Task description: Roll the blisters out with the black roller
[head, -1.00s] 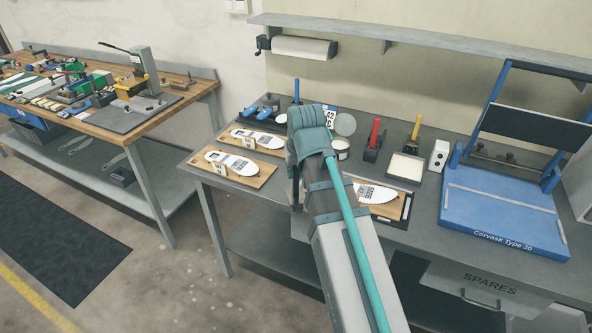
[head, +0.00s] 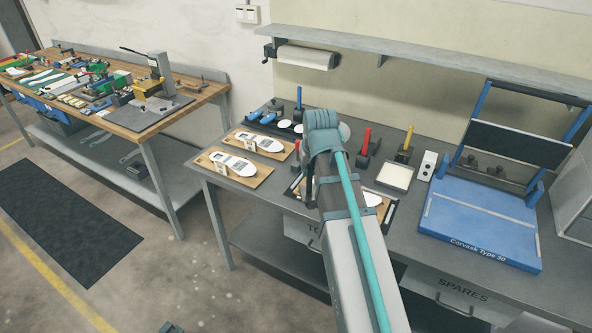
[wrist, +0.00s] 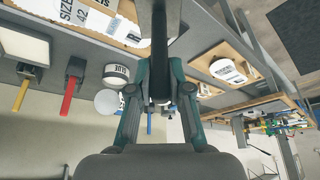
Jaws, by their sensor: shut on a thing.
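In the wrist view my gripper (wrist: 160,97) is shut on the upright black bar of the black roller (wrist: 160,60); the roller's far end runs out of the frame top. In the head view my arm hides the gripper and most of the roller. An insole (wrist: 92,14) with a size label lies on a board at the top of the wrist view, beside the roller; whether they touch cannot be told. In the head view it shows partly, right of my arm (head: 371,199). Two more white insoles lie on wooden boards (head: 262,182) to the left. No blisters can be made out.
Red-handled (head: 365,140) and yellow-handled (head: 406,145) tools stand behind the work spot, with a white-topped tray (head: 395,176) beside them. A blue press (head: 480,230) stands at right. A glue pot (wrist: 117,73) shows in the wrist view. The bench's front left corner is clear.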

